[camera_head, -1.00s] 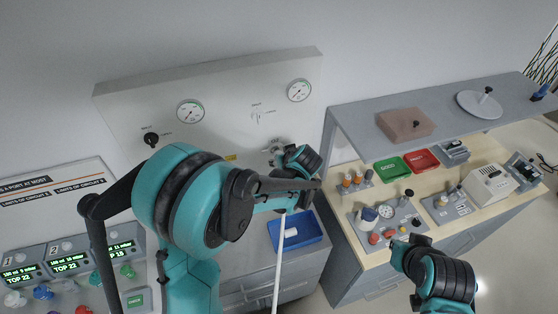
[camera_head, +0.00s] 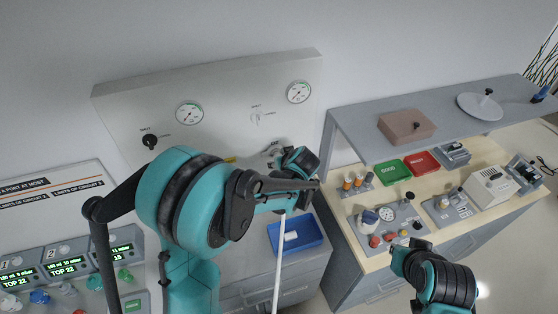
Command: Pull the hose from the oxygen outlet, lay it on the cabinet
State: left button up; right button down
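A white hose (camera_head: 278,265) hangs straight down from beside my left gripper (camera_head: 309,184). The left gripper is at the lower right of the grey wall panel (camera_head: 225,88); its fingers are seen edge-on and partly hidden by my own arm, so their opening is unclear. A pale outlet fitting (camera_head: 274,148) shows on the panel just behind the gripper. The hose's upper end is hidden behind the gripper. The grey cabinet (camera_head: 305,268) stands below, with a blue tray (camera_head: 312,235) on its top holding a small white item. My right gripper (camera_head: 397,246) is at the lower right, its fingers too small to judge.
A wooden bench (camera_head: 372,262) at right carries bottles, a knob plate, green and red trays (camera_head: 392,170) and devices, under a grey shelf (camera_head: 455,105). Ventilator displays (camera_head: 67,266) stand at the lower left. Two gauges (camera_head: 189,113) and a black knob (camera_head: 150,142) are on the panel.

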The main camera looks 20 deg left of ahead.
pick_arm(q)
grip_shut()
jog(key=shift+s+d+b, duration=0.2)
jog(key=shift+s+d, duration=0.3)
jog(key=shift+s, duration=0.25)
jog(key=shift+s+d+b, duration=0.15)
jog(key=shift+s+d, duration=0.3)
jog(key=shift+s, duration=0.25)
dwell(1.2)
jog(key=shift+s+d, duration=0.7)
jog(key=shift+s, duration=0.3)
jog(key=shift+s+d, duration=0.65)
jog(key=shift+s, duration=0.35)
